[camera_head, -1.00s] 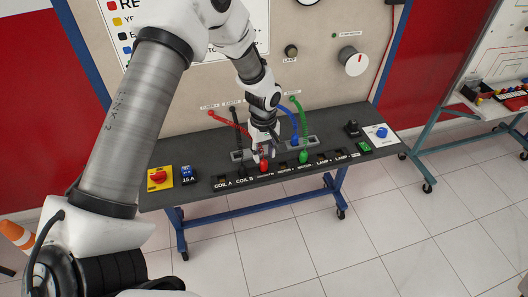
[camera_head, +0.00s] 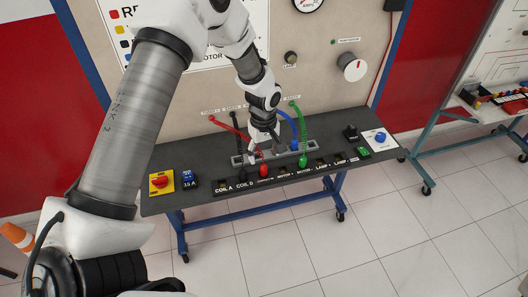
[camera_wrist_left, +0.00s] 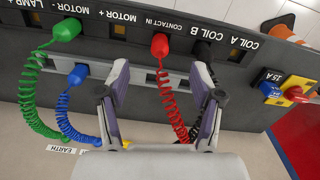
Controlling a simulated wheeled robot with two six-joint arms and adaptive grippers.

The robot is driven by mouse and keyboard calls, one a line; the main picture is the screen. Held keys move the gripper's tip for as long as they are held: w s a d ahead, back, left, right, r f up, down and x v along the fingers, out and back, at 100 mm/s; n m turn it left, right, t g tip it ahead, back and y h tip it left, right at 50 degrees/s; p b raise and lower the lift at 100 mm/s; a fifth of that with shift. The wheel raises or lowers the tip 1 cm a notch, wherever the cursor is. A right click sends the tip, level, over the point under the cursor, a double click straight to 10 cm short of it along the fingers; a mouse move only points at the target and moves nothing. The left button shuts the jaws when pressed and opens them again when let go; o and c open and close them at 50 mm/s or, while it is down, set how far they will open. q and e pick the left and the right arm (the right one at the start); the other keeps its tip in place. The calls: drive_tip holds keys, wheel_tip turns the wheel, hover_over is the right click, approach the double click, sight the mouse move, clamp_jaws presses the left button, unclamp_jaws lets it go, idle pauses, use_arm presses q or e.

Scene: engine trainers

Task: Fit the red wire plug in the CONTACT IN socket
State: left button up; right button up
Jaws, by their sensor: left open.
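The red wire plug (camera_head: 264,170) stands in the front socket row of the bench and appears seated. In the left wrist view the red plug (camera_wrist_left: 160,45) is at the socket beside the CONTACT IN label (camera_wrist_left: 179,25). Its coiled red wire runs back between my fingers. My left gripper (camera_head: 264,152) is open and empty, behind and above the plug, apart from it. In the left wrist view its two fingers (camera_wrist_left: 158,90) are spread either side of the red wire. The plug's lower end is hidden in the socket. My right gripper is not in view.
A black plug (camera_wrist_left: 203,50) is close beside the red one, at COIL B. A green plug (camera_head: 303,161) stands in the front row; a blue plug (camera_wrist_left: 78,74) sits in the grey rail behind. Red and yellow switch (camera_head: 160,181) and blue 15 A block (camera_head: 191,182) are at left.

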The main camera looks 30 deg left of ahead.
use_arm(q)
wheel_tip(320, 180, up, 12)
idle(0.3)
